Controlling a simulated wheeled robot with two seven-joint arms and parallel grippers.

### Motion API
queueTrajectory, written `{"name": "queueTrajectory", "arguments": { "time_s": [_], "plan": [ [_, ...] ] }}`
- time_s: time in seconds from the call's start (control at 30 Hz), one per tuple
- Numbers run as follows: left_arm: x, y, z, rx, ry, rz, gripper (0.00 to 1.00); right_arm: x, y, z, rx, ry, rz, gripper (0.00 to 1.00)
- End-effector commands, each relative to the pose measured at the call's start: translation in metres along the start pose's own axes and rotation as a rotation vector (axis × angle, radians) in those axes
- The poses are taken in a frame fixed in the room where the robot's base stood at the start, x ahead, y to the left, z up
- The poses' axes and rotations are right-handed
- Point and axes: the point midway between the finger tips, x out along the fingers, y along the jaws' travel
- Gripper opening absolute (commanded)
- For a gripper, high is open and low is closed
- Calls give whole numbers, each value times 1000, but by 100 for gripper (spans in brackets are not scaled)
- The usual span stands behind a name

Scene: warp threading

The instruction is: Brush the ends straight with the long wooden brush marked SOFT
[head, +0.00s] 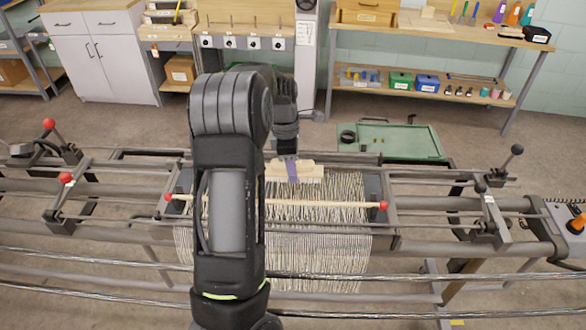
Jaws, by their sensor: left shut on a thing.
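A wooden brush (309,170) with a pale bristle edge is above the far part of the warp ends. A purple patch shows on its middle; I cannot read any marking. My left gripper (288,156) is shut on the brush from above, its fingers small and partly hidden. The warp ends (320,250) are many pale and dark threads hanging toward the front of the frame, fairly straight below the rod. My left arm hides their left part. I cannot tell whether the bristles touch the threads. My right gripper is not in view.
A pale rod (320,204) with red end knobs crosses the threads. Dark metal rails and levers with red (65,178) and black knobs stand on both sides. A green tray (390,140) lies behind the frame. A workbench (440,32) and cabinets stand farther back.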

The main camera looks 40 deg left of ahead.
Motion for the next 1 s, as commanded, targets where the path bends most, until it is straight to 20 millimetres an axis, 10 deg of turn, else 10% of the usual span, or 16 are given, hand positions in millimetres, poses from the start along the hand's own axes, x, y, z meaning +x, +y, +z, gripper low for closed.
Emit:
{"name": "queueTrajectory", "arguments": {
  "time_s": [0.5, 1.0],
  "plan": [
    [-37, 3, 3, 0, 2, 11, 0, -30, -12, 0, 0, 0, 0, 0],
    [-30, -18, 4, 1, -1, 6, 0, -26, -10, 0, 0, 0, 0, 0]
  ]
}}
